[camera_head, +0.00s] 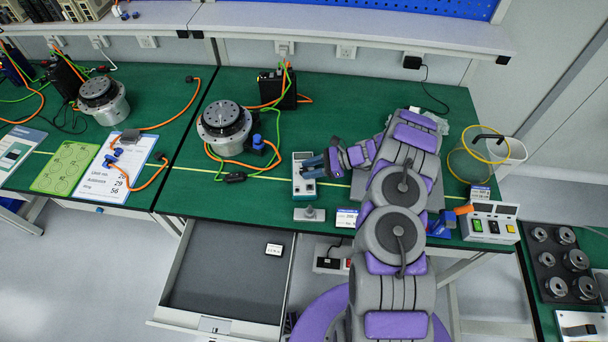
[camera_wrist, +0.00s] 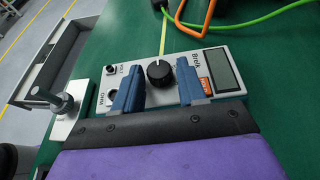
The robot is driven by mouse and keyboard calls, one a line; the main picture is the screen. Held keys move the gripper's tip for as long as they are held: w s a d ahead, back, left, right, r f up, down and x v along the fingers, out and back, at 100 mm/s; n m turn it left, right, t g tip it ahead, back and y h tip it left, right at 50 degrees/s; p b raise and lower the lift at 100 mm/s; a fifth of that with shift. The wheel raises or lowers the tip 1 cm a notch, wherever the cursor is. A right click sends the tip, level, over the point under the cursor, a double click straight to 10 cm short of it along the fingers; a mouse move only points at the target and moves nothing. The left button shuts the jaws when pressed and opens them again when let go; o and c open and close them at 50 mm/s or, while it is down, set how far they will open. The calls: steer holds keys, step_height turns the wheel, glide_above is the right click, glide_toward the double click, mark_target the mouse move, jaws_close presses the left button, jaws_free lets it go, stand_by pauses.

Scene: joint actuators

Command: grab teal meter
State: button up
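The meter (camera_head: 304,187) lies on the green table top near its front edge, below my fingers. In the wrist view the meter (camera_wrist: 217,57) shows a pale grey face with a black knob, a grey display and an orange label; its teal colour is not clear there. My gripper (camera_head: 314,167) reaches over it from the right. In the wrist view my gripper (camera_wrist: 157,76) is open, its two blue fingers apart over the meter's face with the knob showing between them. The fingers hide part of the face, and I cannot tell whether they touch it.
A metal stand with a post (camera_head: 309,213) is close in front of the meter. A round motor (camera_head: 225,126) with orange and green cables is to the left. A drawer (camera_head: 228,275) is open below the table.

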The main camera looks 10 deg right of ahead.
jaws_close()
steer(key=shift+r, duration=0.1)
stand_by(0.3)
